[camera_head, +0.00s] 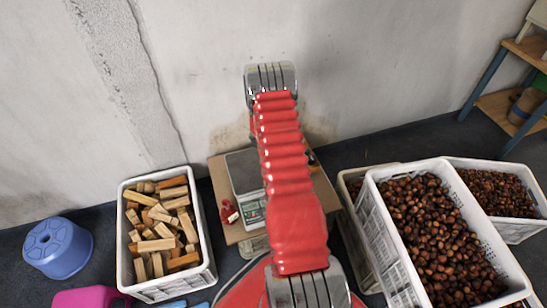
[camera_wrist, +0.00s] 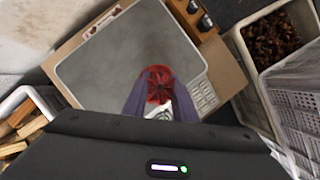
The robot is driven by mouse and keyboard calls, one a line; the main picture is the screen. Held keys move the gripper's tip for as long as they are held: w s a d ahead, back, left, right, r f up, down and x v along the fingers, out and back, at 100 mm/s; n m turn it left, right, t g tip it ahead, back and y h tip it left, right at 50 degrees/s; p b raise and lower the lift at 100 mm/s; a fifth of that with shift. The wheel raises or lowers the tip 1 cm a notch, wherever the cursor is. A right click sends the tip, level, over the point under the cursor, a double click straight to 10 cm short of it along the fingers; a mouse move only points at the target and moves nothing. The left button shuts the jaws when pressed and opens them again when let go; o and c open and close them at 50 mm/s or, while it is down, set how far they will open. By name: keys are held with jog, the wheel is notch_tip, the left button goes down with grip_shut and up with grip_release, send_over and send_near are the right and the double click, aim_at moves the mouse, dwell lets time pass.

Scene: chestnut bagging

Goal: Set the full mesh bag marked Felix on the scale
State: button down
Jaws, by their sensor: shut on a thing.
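The scale (camera_head: 243,172) stands on a small brown table, its grey plate at the back and its keypad and display at the front. In the wrist view the plate of the scale (camera_wrist: 105,62) fills the middle. My gripper (camera_wrist: 158,98) is shut on a red mesh bag (camera_wrist: 158,76), seen from above with its gathered folds. The bag shows over the plate's lower right part, near the keypad. I cannot tell whether it touches the plate. No name can be read on it. In the head view my red arm hides the gripper and the bag.
The table (camera_head: 217,172) has a small red item (camera_head: 228,212) left of the scale. A wooden holder with black pieces (camera_wrist: 196,18) stands beside the plate. A firewood crate (camera_head: 207,235) is left; chestnut crates (camera_head: 375,215) are right. A wall rises behind.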

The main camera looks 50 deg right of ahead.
jog(key=shift+f, duration=0.85)
jog(key=c, duration=1.4)
grip_release()
jog(key=shift+c, duration=0.2)
jog(key=v, duration=1.2)
